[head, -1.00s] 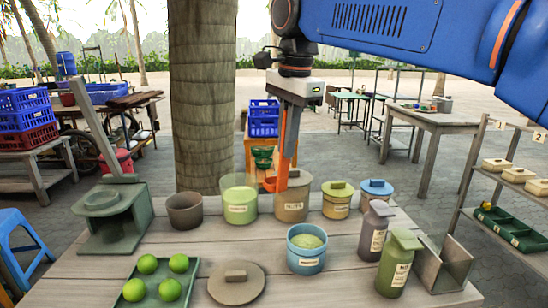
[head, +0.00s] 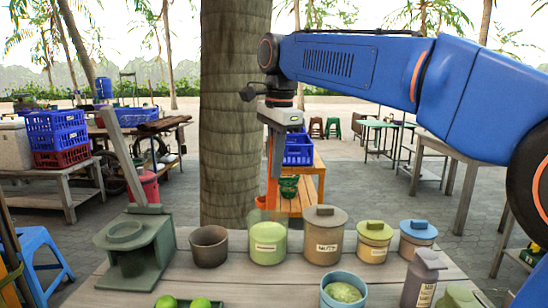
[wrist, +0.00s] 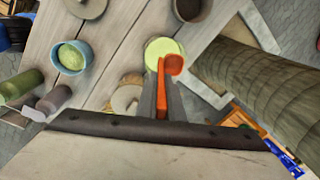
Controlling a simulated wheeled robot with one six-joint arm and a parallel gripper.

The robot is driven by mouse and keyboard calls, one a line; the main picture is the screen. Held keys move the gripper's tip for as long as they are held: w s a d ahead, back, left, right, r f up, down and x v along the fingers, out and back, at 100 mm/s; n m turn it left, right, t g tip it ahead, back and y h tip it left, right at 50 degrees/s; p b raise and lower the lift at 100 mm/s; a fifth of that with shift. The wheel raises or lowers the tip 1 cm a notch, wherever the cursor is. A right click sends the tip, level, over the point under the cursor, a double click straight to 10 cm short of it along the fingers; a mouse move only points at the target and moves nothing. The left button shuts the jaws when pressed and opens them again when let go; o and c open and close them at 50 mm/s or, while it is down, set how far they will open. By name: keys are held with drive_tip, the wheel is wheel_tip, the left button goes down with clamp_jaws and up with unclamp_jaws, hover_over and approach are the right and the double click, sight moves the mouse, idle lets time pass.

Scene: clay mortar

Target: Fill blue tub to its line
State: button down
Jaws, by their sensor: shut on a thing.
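My gripper (head: 275,120) is shut on an orange scoop (head: 272,185), which hangs down with its bowl low. In the wrist view the scoop (wrist: 161,88) has its bowl over the edge of the round green tub (wrist: 158,47). In the head view the bowl is at the rim of this green tub (head: 268,250), partly hidden; I cannot tell whether it is inside or holds anything. The blue tub (head: 327,303) stands nearer on the table, cut by the lower picture edge, with light green contents. It also shows in the wrist view (wrist: 86,50). I cannot make out its line.
A dark empty-looking pot (head: 209,247) stands left of the green tub. Lidded brown (head: 323,250), yellow-green (head: 374,253) and blue-lidded (head: 418,230) jars stand to the right. A grey bottle (head: 420,283) and green fruit (head: 200,303) are in front. A palm trunk (head: 233,110) rises behind.

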sight(275, 200)
drive_tip(key=shift+d+f, duration=0.1)
drive_tip(key=shift+f, duration=4.8)
drive_tip(key=shift+r, duration=0.1)
drive_tip(key=shift+r, duration=5.45)
drive_tip(key=shift+s, duration=0.1)
